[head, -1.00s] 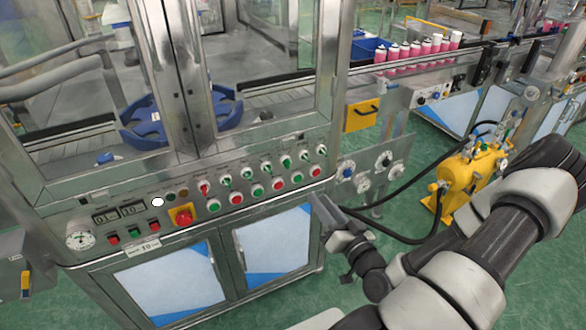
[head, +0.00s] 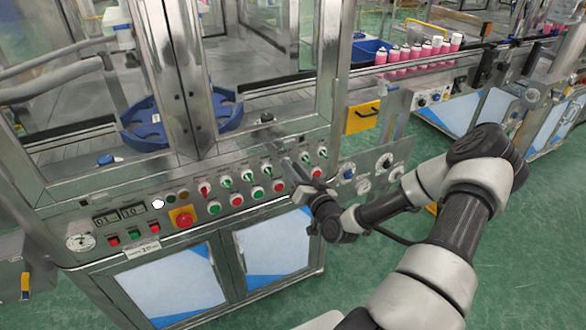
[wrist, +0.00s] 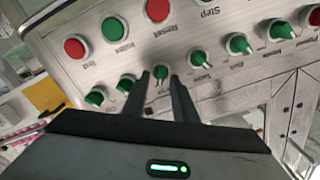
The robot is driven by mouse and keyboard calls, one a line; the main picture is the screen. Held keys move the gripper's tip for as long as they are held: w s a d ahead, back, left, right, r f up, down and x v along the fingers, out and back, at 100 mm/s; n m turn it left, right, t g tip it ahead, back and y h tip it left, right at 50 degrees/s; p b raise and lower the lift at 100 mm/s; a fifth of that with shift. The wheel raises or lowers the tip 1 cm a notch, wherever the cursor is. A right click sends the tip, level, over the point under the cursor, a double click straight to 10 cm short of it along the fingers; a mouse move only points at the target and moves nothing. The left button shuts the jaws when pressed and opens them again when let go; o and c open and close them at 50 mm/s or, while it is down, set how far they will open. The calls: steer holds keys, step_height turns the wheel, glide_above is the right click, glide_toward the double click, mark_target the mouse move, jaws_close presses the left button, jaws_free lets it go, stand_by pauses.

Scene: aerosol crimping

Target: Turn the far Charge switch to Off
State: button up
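A row of rotary switches, mostly green, runs along the upper part of the control panel; the labels are too small or inverted to tell surely which one reads Charge. My gripper (wrist: 160,74) is open, its two dark fingers on either side of one green switch (wrist: 161,77) in the wrist view. That switch's handle looks roughly in line with the fingers; whether they touch it I cannot tell. Two more green switches (wrist: 126,86) (wrist: 96,97) lie to its left, with handles tilted. In the head view my gripper (head: 285,158) reaches the panel's right half and partly hides the switches there.
Below the switches is a row of red and green push buttons (head: 257,192), close to the fingers. A red emergency knob on a yellow plate (head: 182,218) is further left. A side panel with dials (head: 365,172) stands to the right. Glass framing rises above the panel.

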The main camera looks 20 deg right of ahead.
steer(key=shift+w, duration=0.1)
jaws_close()
steer(key=shift+n+b, duration=0.3)
steer(key=shift+n, duration=0.1)
steer(key=n+b, duration=1.1)
steer(key=shift+a, duration=0.4)
stand_by(0.4)
